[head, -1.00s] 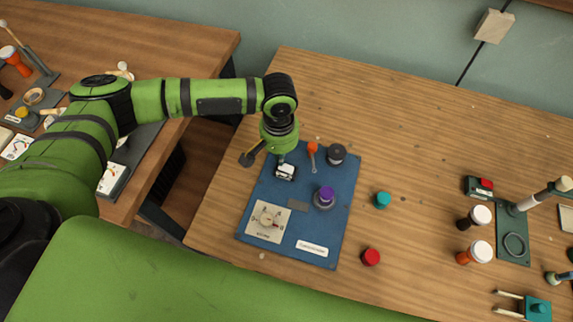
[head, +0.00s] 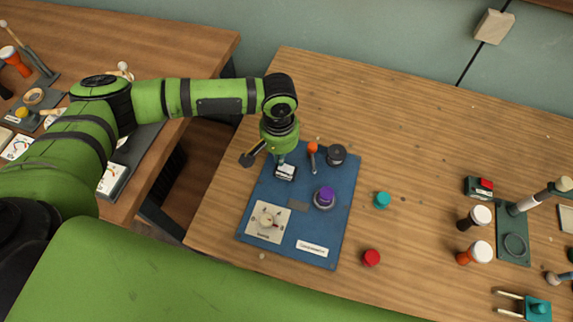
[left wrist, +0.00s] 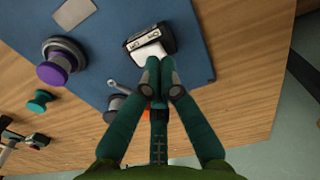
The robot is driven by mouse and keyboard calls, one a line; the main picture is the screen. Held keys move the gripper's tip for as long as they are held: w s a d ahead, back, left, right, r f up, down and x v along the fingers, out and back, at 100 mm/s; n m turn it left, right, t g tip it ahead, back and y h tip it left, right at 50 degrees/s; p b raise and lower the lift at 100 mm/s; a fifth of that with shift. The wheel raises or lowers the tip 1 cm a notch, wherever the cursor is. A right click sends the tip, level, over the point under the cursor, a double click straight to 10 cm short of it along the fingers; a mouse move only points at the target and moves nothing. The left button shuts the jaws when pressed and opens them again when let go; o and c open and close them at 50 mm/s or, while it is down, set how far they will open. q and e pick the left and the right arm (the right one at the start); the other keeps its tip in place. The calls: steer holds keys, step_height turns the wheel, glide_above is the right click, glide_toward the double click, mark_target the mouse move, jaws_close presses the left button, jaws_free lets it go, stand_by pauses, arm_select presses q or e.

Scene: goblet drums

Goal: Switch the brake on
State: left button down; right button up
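A blue panel (head: 340,225) lies on the wooden table. Near its back left is a black-framed rocker switch (head: 285,174) with a white face; it also shows in the left wrist view (left wrist: 147,50), where small markings on its frame are too small to read surely. My left gripper (head: 282,157) points down at the back edge of this switch. In the left wrist view my left gripper (left wrist: 158,66) has its fingertips together, empty, at the white rocker; I cannot tell whether they touch it. No readable label names the brake. My right gripper is not in view.
The panel also carries an orange-tipped lever (head: 312,150), a black knob (head: 337,154), a purple knob (head: 326,195) and a dial plate (head: 268,222). A teal cap (head: 382,200) and a red cap (head: 371,257) stand right of it. More items crowd the table's right end.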

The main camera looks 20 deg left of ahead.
arm_select(q)
steer(key=shift+f+b, duration=0.45)
steer(key=shift+f, duration=0.85)
stand_by(0.4)
step_height(320, 180, up, 7)
steer(key=p, duration=0.9)
steer(key=shift+r, duration=0.1)
stand_by(0.4)
